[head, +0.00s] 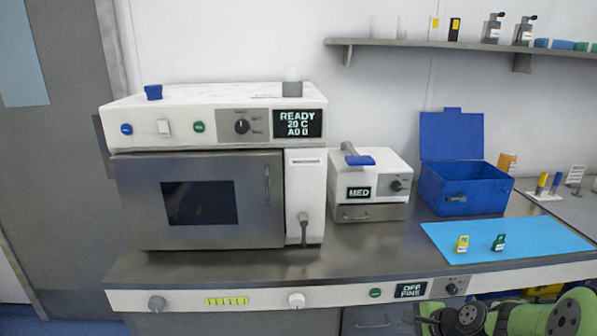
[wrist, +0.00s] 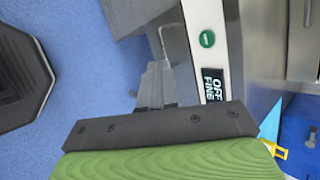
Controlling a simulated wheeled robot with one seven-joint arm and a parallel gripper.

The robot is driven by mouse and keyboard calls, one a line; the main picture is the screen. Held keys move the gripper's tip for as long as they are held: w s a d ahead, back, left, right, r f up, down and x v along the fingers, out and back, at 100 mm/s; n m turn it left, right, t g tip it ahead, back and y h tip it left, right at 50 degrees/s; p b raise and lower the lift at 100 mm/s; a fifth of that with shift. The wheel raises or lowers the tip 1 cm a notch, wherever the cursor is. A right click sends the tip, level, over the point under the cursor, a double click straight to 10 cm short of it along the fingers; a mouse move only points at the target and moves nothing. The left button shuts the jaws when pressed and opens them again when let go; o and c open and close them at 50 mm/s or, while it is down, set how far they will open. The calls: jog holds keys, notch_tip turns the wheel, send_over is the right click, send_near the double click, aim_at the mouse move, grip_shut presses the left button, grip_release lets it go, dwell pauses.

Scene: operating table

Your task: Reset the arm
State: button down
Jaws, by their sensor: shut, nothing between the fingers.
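My gripper (wrist: 157,78) shows in the wrist view as two grey fingers together beyond a dark plate and a green body. It is shut and empty. It hangs beside the table's white front panel (wrist: 205,25), with blue floor below. In the head view, green and black parts of my arm show at the bottom right corner, in front of the table. The fingertips cannot be made out there.
The steel table (head: 350,250) carries a large oven (head: 215,200), a small white device (head: 365,163), an open blue box (head: 465,185) and a light blue mat (head: 490,260) with a yellow and a green item. A shelf (head: 400,42) is above.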

jog(key=s+a+r+n+g+h+p, duration=0.1)
jog(key=s+a+r+n+h+p, duration=0.1)
jog(key=s+a+r+n, duration=0.45)
jog(key=s+a+r+n+g+h+p, duration=0.1)
jog(key=s+a+r+n, duration=0.2)
jog(key=s+r+n, duration=0.5)
jog(key=s+r+n+p, duration=0.1)
jog(key=s+r, duration=0.3)
jog(key=s, duration=0.2)
jog(key=s+a+r+n+h+p, duration=0.1)
jog(key=s+r+n, duration=0.1)
jog(key=s+r, duration=0.2)
jog(key=s, duration=0.3)
jog(key=shift+s+a, duration=0.2)
jog(key=shift+a, duration=0.05)
jog(key=c, duration=1.8)
grip_release()
